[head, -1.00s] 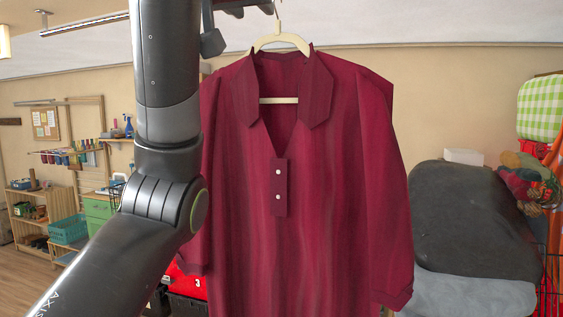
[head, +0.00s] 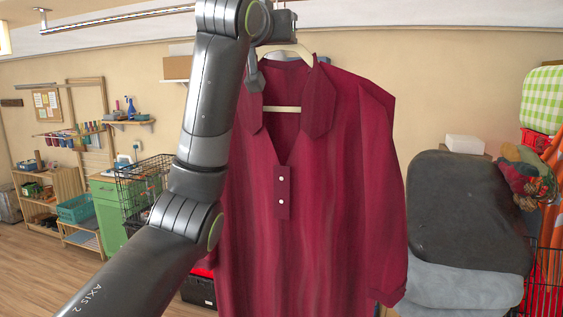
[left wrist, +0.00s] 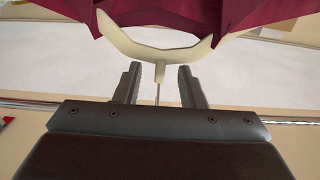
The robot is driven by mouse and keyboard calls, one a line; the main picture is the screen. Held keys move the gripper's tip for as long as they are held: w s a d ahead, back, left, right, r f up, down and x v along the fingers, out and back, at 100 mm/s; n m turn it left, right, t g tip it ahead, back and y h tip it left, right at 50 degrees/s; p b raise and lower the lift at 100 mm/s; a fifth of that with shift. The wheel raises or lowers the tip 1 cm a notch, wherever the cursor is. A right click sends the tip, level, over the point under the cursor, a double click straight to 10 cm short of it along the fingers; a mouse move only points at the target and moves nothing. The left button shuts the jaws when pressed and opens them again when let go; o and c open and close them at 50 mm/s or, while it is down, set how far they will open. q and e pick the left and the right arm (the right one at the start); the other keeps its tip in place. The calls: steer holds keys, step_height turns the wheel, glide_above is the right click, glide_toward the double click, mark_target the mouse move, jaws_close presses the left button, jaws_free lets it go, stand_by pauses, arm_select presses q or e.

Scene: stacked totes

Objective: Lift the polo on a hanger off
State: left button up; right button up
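The dark red polo (head: 320,200) hangs upright on a cream hanger (head: 290,50) in the middle of the head view. The hanger (left wrist: 160,48) and the polo's collar (left wrist: 235,14) also show in the left wrist view. My left gripper (head: 288,20) is up at the hanger's hook, above the collar. In the left wrist view, my left gripper (left wrist: 158,85) has its fingers apart, with the thin hook between them and a gap on each side. My right gripper is not in view.
A metal rail (head: 115,20) runs along the top left and also shows in the left wrist view (left wrist: 290,120). A dark grey cushion-like heap (head: 460,205) stands at right. A wire basket (head: 145,180) and green cabinet (head: 108,215) stand at left. Open floor lies lower left.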

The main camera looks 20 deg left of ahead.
arm_select(q)
steer(key=w, duration=0.1)
steer(key=w+p, duration=0.1)
steer(key=p, duration=0.1)
steer(key=shift+w+r, duration=0.25)
steer(key=shift+w, duration=0.15)
steer(key=shift+w+f, duration=0.1)
steer(key=shift+w, duration=0.2)
steer(key=shift+c, duration=0.3)
steer(key=c, duration=0.7)
jaws_close()
